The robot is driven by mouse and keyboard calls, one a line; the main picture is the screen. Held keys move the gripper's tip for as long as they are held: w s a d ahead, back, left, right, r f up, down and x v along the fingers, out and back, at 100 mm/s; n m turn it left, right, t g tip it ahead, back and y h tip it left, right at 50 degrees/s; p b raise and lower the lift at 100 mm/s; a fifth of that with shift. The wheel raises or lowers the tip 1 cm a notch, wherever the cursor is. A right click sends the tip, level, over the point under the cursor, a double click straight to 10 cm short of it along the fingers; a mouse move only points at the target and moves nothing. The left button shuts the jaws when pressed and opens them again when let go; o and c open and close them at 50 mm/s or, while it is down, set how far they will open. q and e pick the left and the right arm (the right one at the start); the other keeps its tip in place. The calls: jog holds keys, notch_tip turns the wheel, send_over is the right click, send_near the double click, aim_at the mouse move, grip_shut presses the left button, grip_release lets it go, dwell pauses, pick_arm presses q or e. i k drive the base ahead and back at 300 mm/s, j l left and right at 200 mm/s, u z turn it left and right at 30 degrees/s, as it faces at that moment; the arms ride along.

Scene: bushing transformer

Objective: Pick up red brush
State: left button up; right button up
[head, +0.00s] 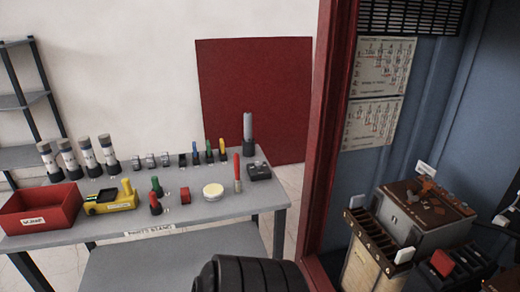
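Neither of my grippers can be made out in the head view.
A red bin (40,222), a yellow tool (108,203), several cylinders and small coloured-handled tools stand on the table. A dark ribbed body (250,275) is in front. A red post (328,130) separates the table from a blue cabinet holding a brown-topped unit (420,235).

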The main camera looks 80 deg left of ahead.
aim_at(236, 157)
jog(key=u, duration=2.8)
